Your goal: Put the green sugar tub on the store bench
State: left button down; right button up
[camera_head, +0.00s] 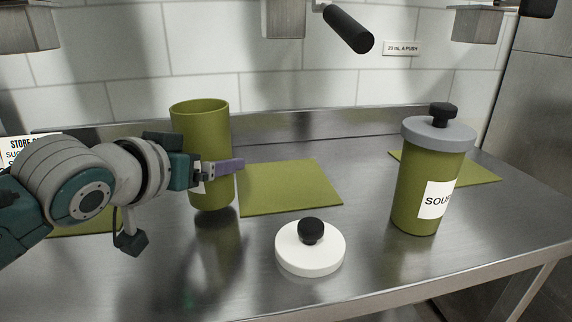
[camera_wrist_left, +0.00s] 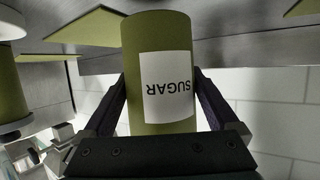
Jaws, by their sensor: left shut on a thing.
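The green sugar tub (camera_head: 203,122) is an upright olive-green cylinder with an open top and no lid on it. In the left wrist view its white SUGAR label (camera_wrist_left: 167,87) faces the camera, upside down. My left gripper (camera_head: 222,168) is shut around the tub's sides, one finger on each side. The tub appears held just above the steel bench (camera_head: 270,285), with a dark shadow under its base. A white lid with a black knob (camera_head: 310,258) lies on the bench to the right. My right gripper is not in view.
A green SOUR tub with a grey lid (camera_head: 415,170) stands at the right. Green mats lie at the centre (camera_head: 290,188), behind the SOUR tub (camera_head: 480,174) and at the left (camera_head: 92,222). A STORE sign (camera_head: 20,143) is partly hidden by my arm. Depositor parts with a black handle (camera_head: 348,29) hang above.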

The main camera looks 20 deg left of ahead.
pick_arm(q)
jog(key=shift+f, duration=0.9)
grip_release()
jog(key=shift+r, duration=0.15)
jog(key=shift+s+r, duration=0.1)
jog(key=shift+s, duration=0.25)
jog(key=p+v, duration=0.2)
jog(key=v, duration=0.9)
jog(key=shift+p, duration=0.3)
